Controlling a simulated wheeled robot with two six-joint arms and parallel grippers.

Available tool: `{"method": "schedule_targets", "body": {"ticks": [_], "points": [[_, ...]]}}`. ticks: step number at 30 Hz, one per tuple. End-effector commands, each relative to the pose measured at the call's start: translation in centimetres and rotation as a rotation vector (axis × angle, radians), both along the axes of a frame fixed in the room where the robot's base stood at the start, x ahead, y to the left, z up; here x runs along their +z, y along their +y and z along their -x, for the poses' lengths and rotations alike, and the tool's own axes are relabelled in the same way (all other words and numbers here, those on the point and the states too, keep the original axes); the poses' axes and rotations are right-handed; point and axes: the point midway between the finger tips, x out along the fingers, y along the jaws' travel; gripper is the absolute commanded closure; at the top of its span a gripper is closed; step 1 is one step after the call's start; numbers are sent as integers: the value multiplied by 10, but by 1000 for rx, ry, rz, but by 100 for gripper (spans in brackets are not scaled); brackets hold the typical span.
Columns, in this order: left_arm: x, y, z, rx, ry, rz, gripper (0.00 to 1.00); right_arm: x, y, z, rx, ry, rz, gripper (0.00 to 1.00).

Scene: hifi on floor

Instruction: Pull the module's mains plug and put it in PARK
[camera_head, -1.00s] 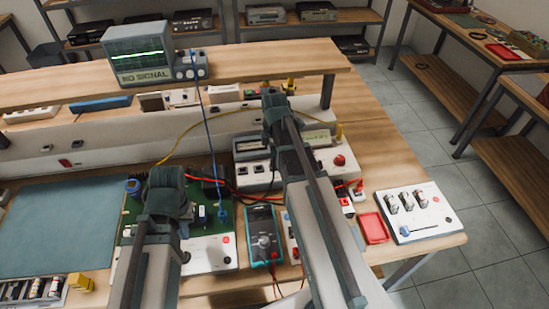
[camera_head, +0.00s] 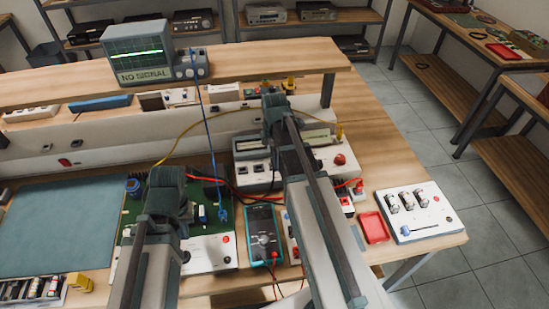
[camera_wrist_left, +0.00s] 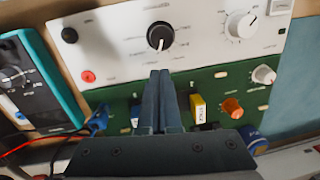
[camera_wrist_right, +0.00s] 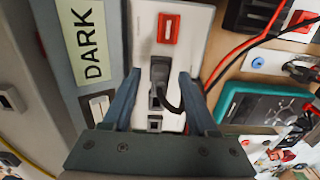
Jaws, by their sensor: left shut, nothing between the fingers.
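In the right wrist view a black plug (camera_wrist_right: 159,70) with a black cable sits in a white panel (camera_wrist_right: 195,60). A red switch (camera_wrist_right: 168,28) is above it and an empty-looking socket (camera_wrist_right: 154,123) is below. My right gripper (camera_wrist_right: 159,76) is open, with one finger on each side of the plug; contact is not clear. My left gripper (camera_wrist_left: 161,74) is shut and empty over the green-and-white module (camera_wrist_left: 190,30), its tips just below a black knob (camera_wrist_left: 160,36). In the head view my arms hide both fingertips and the plug. I can read no PARK label.
A lit sign reading DARK (camera_wrist_right: 88,45) is beside the plug. A teal multimeter (camera_head: 263,240) with red and black leads lies between my arms. A red tray (camera_head: 373,228) and a white slider box (camera_head: 414,212) are at right. A blue mat (camera_head: 60,225) is at left.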

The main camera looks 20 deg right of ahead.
Motion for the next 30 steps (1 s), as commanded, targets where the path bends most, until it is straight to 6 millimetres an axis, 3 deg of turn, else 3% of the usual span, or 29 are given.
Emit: {"method": "schedule_targets", "body": {"ticks": [8, 14, 30], "points": [[2, 0, 0, 0, 0, 0, 100, 2, 0, 0, 0, 0, 0, 41], [14, 0, 0, 0, 0, 0, 100, 14, 0, 0, 0, 0, 0, 41], [92, 0, 0, -1, 0, 0, 100, 92, 0, 0, 0, 0, 0, 41]]}}
